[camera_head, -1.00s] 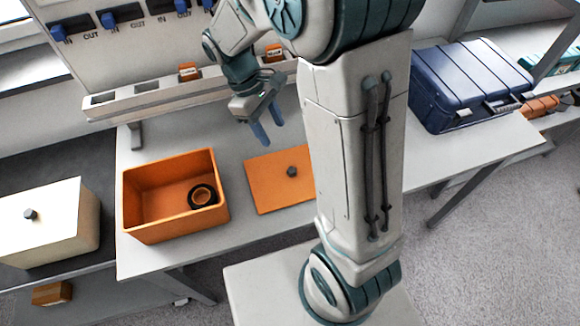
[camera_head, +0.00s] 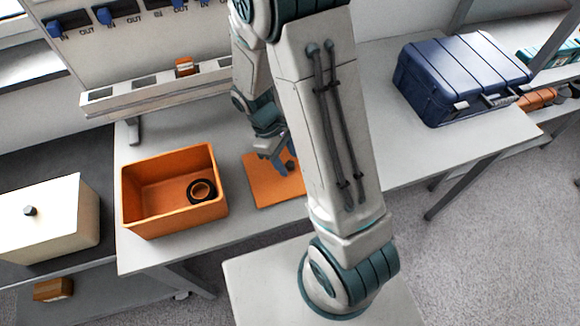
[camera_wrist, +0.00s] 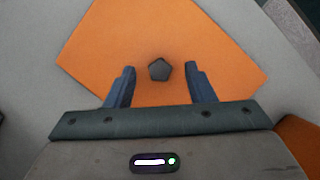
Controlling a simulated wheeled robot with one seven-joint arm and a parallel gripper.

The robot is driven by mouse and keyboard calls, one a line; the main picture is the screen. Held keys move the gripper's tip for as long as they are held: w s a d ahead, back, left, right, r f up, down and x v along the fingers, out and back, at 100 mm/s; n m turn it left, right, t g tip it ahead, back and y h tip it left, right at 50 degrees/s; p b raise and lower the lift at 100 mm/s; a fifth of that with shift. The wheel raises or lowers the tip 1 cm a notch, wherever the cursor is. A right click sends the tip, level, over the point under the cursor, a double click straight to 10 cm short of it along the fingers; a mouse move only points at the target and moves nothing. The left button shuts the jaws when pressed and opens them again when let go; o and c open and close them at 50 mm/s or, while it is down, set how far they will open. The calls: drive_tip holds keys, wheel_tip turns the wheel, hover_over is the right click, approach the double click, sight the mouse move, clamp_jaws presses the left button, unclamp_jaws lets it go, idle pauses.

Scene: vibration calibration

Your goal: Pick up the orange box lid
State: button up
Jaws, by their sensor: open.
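The orange box lid (camera_head: 268,188) lies flat on the grey table, just right of the open orange box (camera_head: 140,208). In the wrist view the lid (camera_wrist: 200,45) fills the upper middle, with its dark knob (camera_wrist: 159,69) near the centre. My gripper (camera_head: 282,168) is over the lid, close to the knob; my arm hides the lid's right part in the head view. In the wrist view my gripper (camera_wrist: 161,82) is open, with its blue fingers on either side of the knob and nothing held. Whether the fingers touch the lid cannot be told.
A black ring (camera_head: 201,191) lies inside the orange box. A cream box with a knob (camera_head: 50,222) stands at the left. A blue case (camera_head: 462,75) sits on the table at the right. A slotted rack (camera_head: 150,97) runs along the table's back.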

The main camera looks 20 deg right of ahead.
drive_tip(key=shift+s+d+f, duration=0.15)
drive_tip(key=shift+f, duration=0.3)
drive_tip(key=c, duration=1)
clamp_jaws()
drive_tip(key=shift+r, duration=0.15)
